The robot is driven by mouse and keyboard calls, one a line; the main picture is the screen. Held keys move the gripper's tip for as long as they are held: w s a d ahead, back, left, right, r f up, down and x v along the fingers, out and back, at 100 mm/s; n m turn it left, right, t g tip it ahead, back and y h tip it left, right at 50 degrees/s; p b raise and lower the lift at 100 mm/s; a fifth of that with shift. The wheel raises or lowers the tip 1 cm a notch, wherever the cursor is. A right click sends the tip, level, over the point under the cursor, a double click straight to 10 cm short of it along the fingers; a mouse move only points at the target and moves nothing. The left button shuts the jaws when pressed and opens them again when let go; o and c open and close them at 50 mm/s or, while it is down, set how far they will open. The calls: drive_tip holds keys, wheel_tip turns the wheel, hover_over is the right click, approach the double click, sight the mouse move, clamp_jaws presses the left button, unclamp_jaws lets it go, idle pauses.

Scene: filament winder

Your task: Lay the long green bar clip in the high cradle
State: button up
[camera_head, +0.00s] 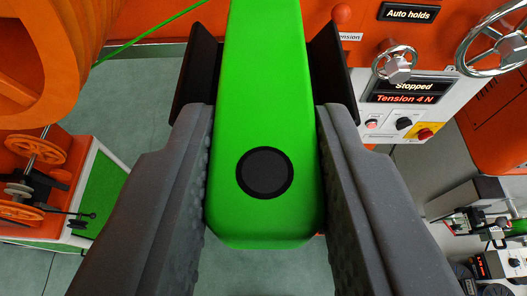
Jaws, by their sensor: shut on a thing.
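The long green bar clip (262,85) fills the middle of the view and runs away from me to the top edge. Its near end carries a round black disc (265,173). My gripper (263,160) is shut on it, with one dark grey finger against each side. Beyond the fingertips, a black upright plate stands on each side of the clip, left (196,75) and right (331,72); they may be the walls of a cradle. I cannot tell whether the clip rests on anything between them, because the clip hides what is beneath it. The far end of the clip is out of view.
An orange machine with a control panel (411,100) reading "Stopped" and "Tension 4 N" stands at the right, with a chrome handwheel (493,40). A large orange ring (55,60) is at upper left. Orange pulleys (35,150) are at lower left. A thin green strand (150,33) runs toward the clip.

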drive_tip(key=shift+f+b, duration=1)
drive_tip(key=shift+f, duration=0.15)
idle(0.5)
drive_tip(key=o, duration=1)
drive_tip(key=shift+s+r, duration=0.1)
drive_tip(key=p+v, duration=0.3)
drive_tip(key=v, duration=1)
drive_tip(key=shift+s, duration=0.25)
